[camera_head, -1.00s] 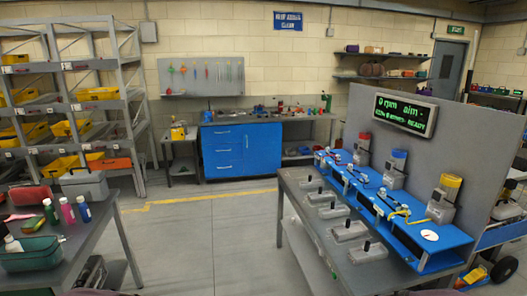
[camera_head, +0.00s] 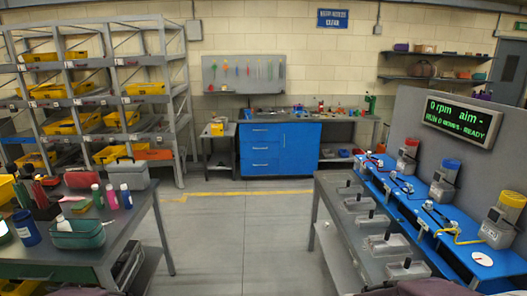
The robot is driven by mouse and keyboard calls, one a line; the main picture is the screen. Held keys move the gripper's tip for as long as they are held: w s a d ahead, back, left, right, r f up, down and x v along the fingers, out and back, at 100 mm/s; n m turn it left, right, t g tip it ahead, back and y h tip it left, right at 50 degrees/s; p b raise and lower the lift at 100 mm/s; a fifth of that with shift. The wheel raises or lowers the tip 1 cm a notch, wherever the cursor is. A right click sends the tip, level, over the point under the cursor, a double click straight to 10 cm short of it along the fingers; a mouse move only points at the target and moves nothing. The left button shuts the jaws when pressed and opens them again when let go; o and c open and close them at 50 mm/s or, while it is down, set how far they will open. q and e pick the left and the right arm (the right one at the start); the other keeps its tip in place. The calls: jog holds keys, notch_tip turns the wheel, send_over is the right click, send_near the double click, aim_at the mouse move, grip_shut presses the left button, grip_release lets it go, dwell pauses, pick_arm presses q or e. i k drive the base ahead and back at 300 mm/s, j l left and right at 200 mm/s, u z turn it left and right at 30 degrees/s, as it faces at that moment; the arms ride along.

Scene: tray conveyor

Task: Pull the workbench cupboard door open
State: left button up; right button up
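The workbench (camera_head: 262,119) stands against the back wall, with a blue front. Three blue drawers (camera_head: 262,149) with pale bar handles are on its left side. The blue cupboard door (camera_head: 301,150) is on the right side and looks shut, flush with the drawers. A small pale upright handle (camera_head: 284,141) sits near the door's left edge. Neither of my grippers is in view. Only dark parts, probably of my arms, show at the bottom edge, far from the workbench.
A grey floor aisle (camera_head: 240,230) runs clear to the workbench. A table with bottles and a basket (camera_head: 82,236) flanks it on the left, a grey bench (camera_head: 345,215) with a blue station on the right. A small side table (camera_head: 222,150) stands left of the workbench.

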aim_at(300, 143)
jog(key=i, duration=6.6)
jog(key=i+j+z, duration=0.15)
jog(key=i, duration=0.8)
